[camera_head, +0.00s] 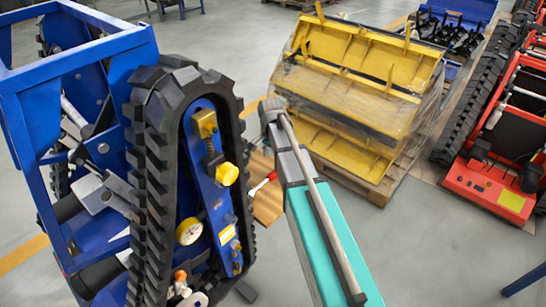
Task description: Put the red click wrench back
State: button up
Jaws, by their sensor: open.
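A small red-tipped piece with a pale shaft (263,184) shows in the head view between the black track and my arm. It is too small to tell whether it is the red click wrench. It appears over or on a brown wooden surface (266,205), which is partly hidden by the track and my arm. My teal and grey arm reaches up through the middle of the view, to the right of this piece. I cannot make out my gripper's fingers, and I see nothing held.
A blue-framed tracked carrier (220,170) with a black rubber track stands close at left. Behind my arm, yellow metal parts (365,95) lie wrapped on a wooden pallet (375,187). A red tracked machine (487,190) stands at right. Grey floor (440,255) is open at lower right.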

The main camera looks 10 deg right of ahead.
jog(key=shift+w+r+p, duration=0.2)
jog(key=shift+r+p, duration=1.15)
jog(key=shift+r, duration=0.3)
jog(key=shift+s, duration=0.1)
jog(key=s+n+t, duration=0.1)
jog(key=s+n, duration=0.9)
jog(key=s, duration=0.7)
jog(key=shift+d+n, duration=0.15)
jog(key=shift+n, duration=0.25)
jog(key=shift+s, duration=0.1)
